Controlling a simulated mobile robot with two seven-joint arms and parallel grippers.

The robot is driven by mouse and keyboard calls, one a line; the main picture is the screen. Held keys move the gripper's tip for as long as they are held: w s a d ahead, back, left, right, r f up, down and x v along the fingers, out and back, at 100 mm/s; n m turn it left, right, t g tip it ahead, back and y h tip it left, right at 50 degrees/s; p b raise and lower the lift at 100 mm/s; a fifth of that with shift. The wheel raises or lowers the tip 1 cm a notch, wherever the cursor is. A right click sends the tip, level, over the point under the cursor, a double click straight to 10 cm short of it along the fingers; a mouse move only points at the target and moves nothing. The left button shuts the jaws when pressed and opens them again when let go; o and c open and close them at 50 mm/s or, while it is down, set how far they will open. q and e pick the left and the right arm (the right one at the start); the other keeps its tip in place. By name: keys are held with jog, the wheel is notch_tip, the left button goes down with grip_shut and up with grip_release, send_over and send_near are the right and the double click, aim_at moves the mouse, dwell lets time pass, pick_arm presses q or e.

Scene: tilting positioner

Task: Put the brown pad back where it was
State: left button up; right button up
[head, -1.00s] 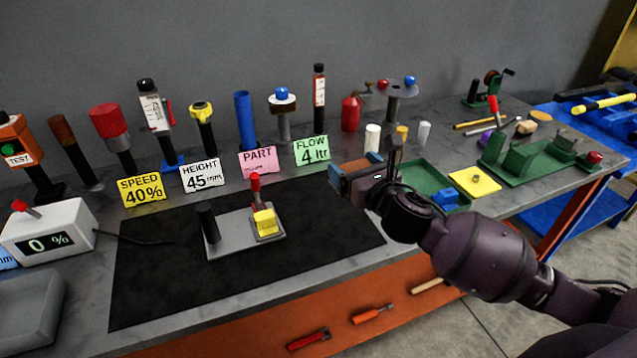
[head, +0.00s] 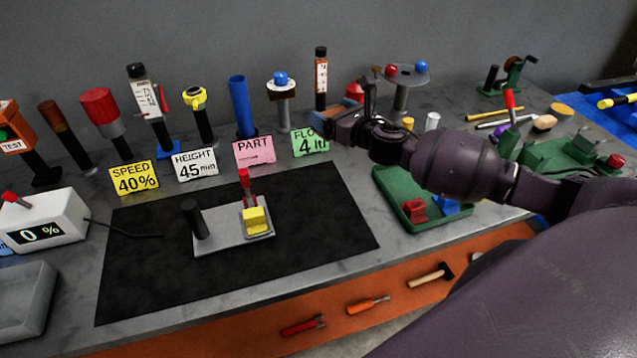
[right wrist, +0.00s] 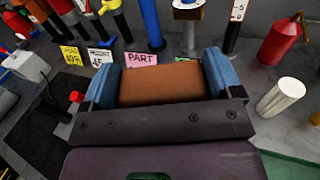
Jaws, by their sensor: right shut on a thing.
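The brown pad (right wrist: 160,82) is a flat brown block between the two blue fingers of my right gripper (right wrist: 160,78) in the right wrist view. The gripper is shut on it. The tilting positioner (head: 225,232), a grey plate with a black post, a red-knobbed lever and a yellow block (head: 256,220), sits on the black mat (head: 310,240). My left gripper is not in view.
A row of tools on stands lines the back, with the blue tube (head: 239,105) nearby. A red extinguisher (right wrist: 281,40) and a white cylinder (right wrist: 281,97) stand close to the gripper's right. A green tray (head: 390,190) lies at right. The mat's front is clear.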

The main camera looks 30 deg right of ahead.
jog(key=shift+w+f, duration=0.2)
jog(key=shift+w, duration=0.1)
jog(key=shift+w+a+y, duration=0.15)
jog(key=shift+a+y, duration=0.05)
jog(key=shift+y, duration=0.1)
notch_tip(320, 180, down, 16)
jog(key=b, duration=0.4)
jog(key=shift+a+f, duration=0.1)
jog(key=shift+f, duration=0.05)
notch_tip(320, 180, down, 4)
jog(key=shift+r+b, duration=0.2)
jog(key=shift+b, duration=0.3)
jog(key=shift+f, duration=0.2)
jog(key=o, duration=0.8)
